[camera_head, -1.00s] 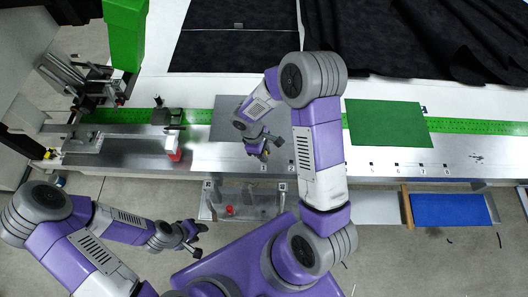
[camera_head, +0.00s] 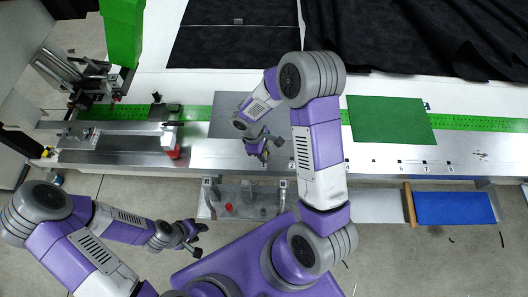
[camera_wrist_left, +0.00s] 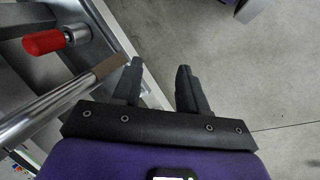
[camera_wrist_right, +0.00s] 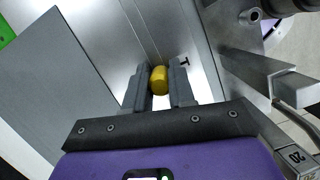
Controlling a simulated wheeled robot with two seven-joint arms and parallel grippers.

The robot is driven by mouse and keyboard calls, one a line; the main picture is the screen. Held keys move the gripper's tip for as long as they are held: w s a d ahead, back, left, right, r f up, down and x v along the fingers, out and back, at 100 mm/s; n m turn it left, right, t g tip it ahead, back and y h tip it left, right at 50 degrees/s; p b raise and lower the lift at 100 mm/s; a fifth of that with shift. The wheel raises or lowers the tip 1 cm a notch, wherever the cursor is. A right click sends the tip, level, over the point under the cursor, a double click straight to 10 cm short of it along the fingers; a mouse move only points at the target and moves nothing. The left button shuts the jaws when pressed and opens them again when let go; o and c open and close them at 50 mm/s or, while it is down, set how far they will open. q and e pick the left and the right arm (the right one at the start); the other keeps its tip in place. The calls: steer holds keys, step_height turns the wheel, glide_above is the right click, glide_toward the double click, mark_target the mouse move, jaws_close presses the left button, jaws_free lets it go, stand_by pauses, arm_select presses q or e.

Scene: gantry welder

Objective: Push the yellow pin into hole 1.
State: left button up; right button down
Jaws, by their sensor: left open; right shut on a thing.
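The yellow pin (camera_wrist_right: 158,80) shows between the fingertips of my right gripper (camera_wrist_right: 158,84) in the right wrist view. That gripper is shut on the pin, just over the bare metal strip (camera_wrist_right: 170,30). A black mark that looks like a 1 (camera_wrist_right: 184,62) is on the strip right beside the fingertips. Hole 1 itself is not visible; the pin and fingers cover that spot, and I cannot tell whether the pin's lower end is in it. In the head view my right gripper (camera_head: 262,152) is at the table's front edge. My left gripper (camera_wrist_left: 158,78) is open and empty.
A tray with a red knob (camera_head: 229,207) hangs below the table front; the knob (camera_wrist_left: 42,42) is also near my left gripper. A red-tipped clamp fixture (camera_head: 172,152) stands to the left. A green sheet (camera_head: 390,120) and a blue bin (camera_head: 453,208) are to the right.

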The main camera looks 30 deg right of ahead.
steer(key=c, duration=0.9)
jaws_free()
steer(key=shift+o, duration=0.2)
steer(key=shift+r, duration=0.1)
steer(key=v, duration=0.7)
steer(key=shift+r+p, duration=0.2)
steer(key=shift+p, duration=0.15)
steer(key=shift+a, duration=0.1)
